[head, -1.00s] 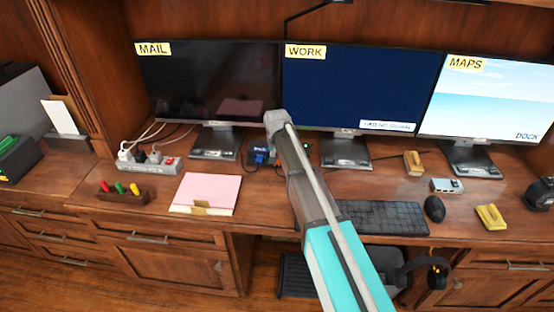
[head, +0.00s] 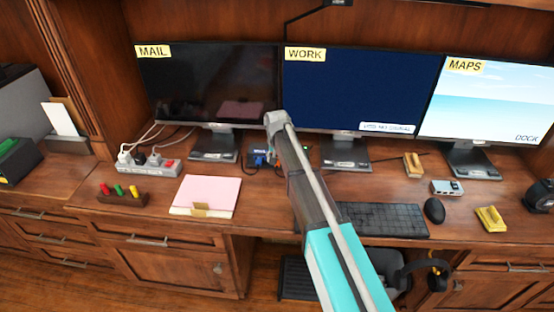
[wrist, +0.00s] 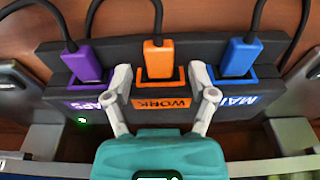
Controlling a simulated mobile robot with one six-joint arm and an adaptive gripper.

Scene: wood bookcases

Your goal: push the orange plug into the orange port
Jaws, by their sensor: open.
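The orange plug (wrist: 158,58) is in the upper middle of the wrist view, with a dark cable rising from it. Its lower end is at the orange port (wrist: 178,87) on the black dock (wrist: 210,113), above an upside-down WORK label. How deep it sits I cannot tell. My gripper (wrist: 161,73) is open, one finger left and one right of the plug, with gaps to it. In the head view my arm hides most of the dock (head: 252,160) and the orange plug.
A purple plug (wrist: 84,63) and a blue plug (wrist: 239,57) stand close on either side of my fingers. Monitor stands (head: 345,152) flank the dock. A keyboard (head: 382,218) and pink notepad (head: 207,192) lie in front.

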